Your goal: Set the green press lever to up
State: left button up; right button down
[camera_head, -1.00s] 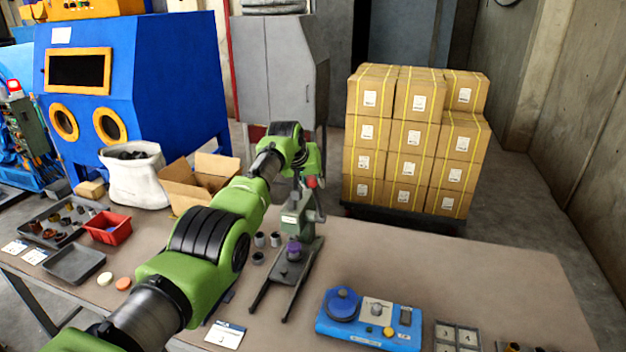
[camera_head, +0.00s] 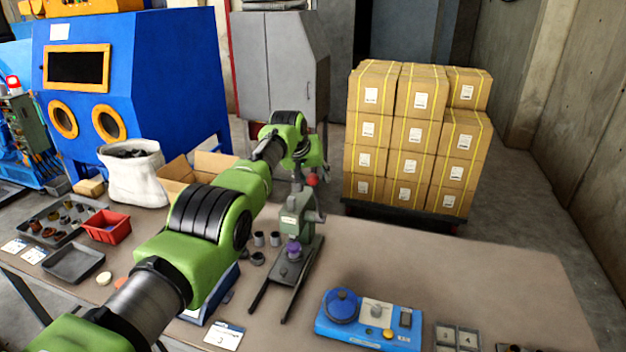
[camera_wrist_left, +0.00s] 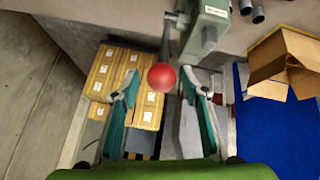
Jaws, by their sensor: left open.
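The green press (camera_head: 296,222) stands on the table on a dark base with two long rails. Its lever ends in a red ball (camera_head: 312,180), which shows beside the upper part of the press. In the left wrist view the red ball (camera_wrist_left: 162,77) appears between the spread fingers of my left gripper (camera_wrist_left: 160,88), with no visible contact. The lever's rod runs from the ball toward the press body (camera_wrist_left: 208,28). My left gripper (camera_head: 308,166) is open above the press; its fingertips are hard to make out in the head view. My right gripper is not in view.
A purple piece (camera_head: 293,249) sits on the press base, with several grey cylinders (camera_head: 259,239) to its left. An open cardboard box (camera_head: 178,172) stands behind my arm. A blue device (camera_head: 370,320) lies at the front right.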

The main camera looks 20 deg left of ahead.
pick_arm(q)
jog(key=shift+f, duration=0.3)
jog(key=shift+v, duration=1.7)
jog(key=v, duration=0.8)
jog(key=shift+r, duration=0.3)
jog(key=shift+s+f, duration=0.1)
